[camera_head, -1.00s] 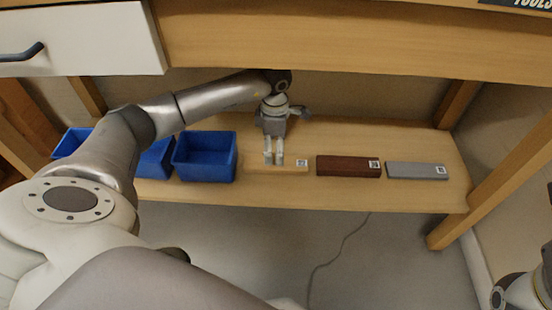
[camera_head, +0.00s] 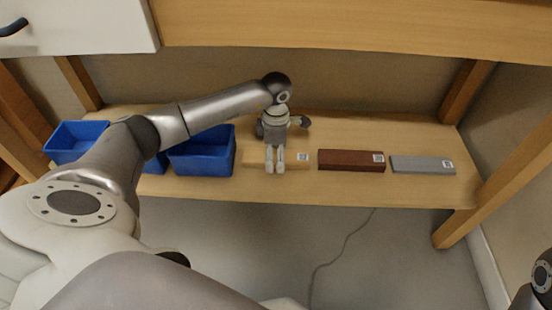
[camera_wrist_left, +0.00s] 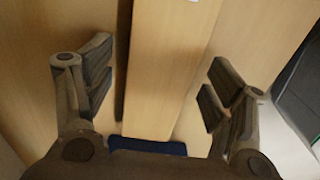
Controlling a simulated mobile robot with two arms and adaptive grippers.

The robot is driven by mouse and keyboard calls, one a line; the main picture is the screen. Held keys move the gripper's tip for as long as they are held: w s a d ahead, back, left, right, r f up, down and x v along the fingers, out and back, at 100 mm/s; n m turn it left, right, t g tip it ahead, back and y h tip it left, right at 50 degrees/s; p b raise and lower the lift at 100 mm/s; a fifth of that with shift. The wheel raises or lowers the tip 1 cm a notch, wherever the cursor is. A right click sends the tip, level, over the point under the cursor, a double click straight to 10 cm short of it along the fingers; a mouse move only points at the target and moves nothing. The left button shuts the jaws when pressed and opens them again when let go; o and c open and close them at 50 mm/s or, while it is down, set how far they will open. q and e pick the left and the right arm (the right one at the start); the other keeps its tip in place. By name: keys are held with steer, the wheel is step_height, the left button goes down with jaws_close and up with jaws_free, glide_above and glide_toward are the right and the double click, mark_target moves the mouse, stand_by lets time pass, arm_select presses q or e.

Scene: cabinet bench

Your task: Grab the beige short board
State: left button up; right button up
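The beige short board (camera_head: 292,162) lies flat on the low wooden shelf, with a small white tag near its right end. In the left wrist view the beige board (camera_wrist_left: 166,70) runs lengthwise between the fingers. My left gripper (camera_head: 275,168) is over the board's middle in the head view and hides part of it. In the left wrist view my left gripper (camera_wrist_left: 158,90) is open, with a gap between the board and each finger. Whether the fingertips reach down beside the board is unclear. My right gripper is not in view.
A dark red-brown board (camera_head: 346,160) and a grey board (camera_head: 420,165) lie to the right. Blue bins (camera_head: 203,160) stand to the left, one close to the beige board. The bench front (camera_head: 340,35) overhangs the shelf (camera_head: 370,190).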

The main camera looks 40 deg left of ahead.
arm_select(q)
steer(key=c, duration=1.1)
steer(key=shift+r, duration=0.1)
